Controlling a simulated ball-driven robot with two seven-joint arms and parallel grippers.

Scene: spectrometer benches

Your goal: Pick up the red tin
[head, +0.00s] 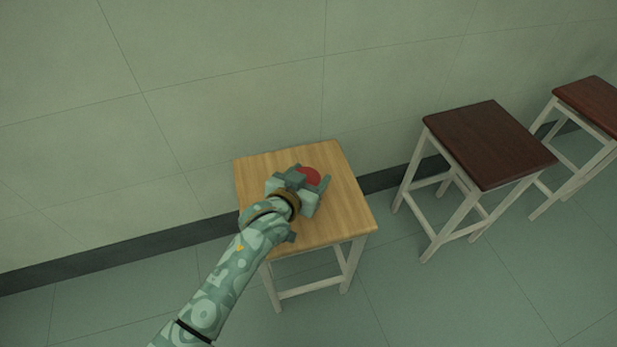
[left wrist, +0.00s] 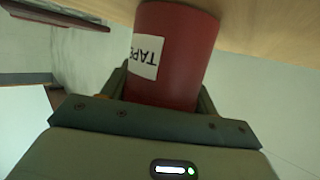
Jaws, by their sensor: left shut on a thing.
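The red tin (head: 311,175) is on the light wooden stool (head: 345,211), partly hidden behind my left gripper in the head view. In the left wrist view the red tin (left wrist: 178,55) fills the middle, with a white label (left wrist: 146,56) that reads "TAPS" or similar, upside down. My left gripper (head: 309,182) is shut on the tin, with a finger on each side of it. The wrist view shows the gripper (left wrist: 165,95) close around the tin's near end. Whether the tin touches the stool top is hard to tell. My right gripper is not in view.
A dark-topped stool (head: 487,143) with pale legs stands to the right. Another reddish-brown stool (head: 592,100) is at the far right edge. A pale tiled wall (head: 230,80) rises close behind the light stool. The floor in front is clear.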

